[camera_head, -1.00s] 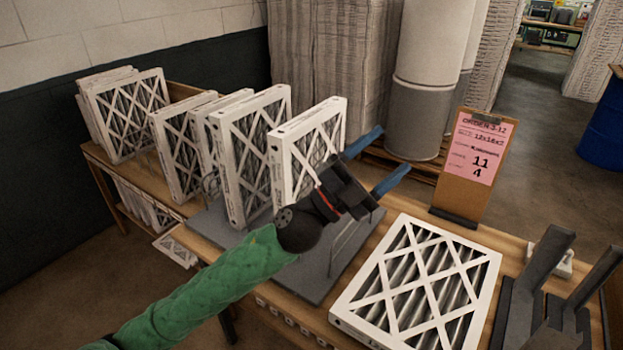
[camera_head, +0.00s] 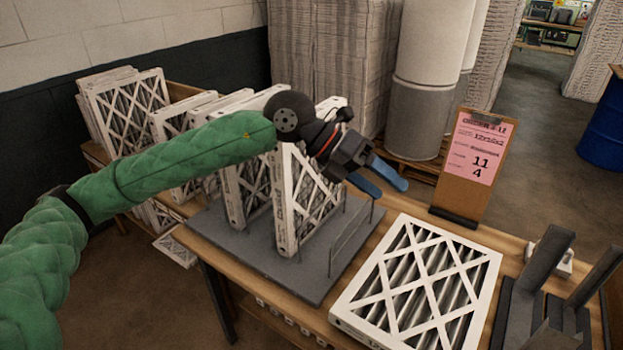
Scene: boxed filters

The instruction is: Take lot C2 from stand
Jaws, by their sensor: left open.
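The grey stand (camera_head: 225,238) on the wooden table holds upright white-framed filters with thin wire dividers. The front filter (camera_head: 284,215) leans slightly, and another filter (camera_head: 233,195) stands behind it to the left. My left arm crosses in front of their upper parts and hides them. My left gripper (camera_head: 392,189) is open and empty, with blue fingers pointing right and down. It is in front of and to the right of the front filter, above the right side of the stand. I cannot read any lot label on the filters. My right gripper is not in view.
A filter (camera_head: 418,280) lies flat on the table right of the stand. A clipboard with a pink order sheet (camera_head: 476,152) stands behind it. A dark grey forked holder (camera_head: 540,275) is at the right. More filters (camera_head: 125,108) stand on the left table.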

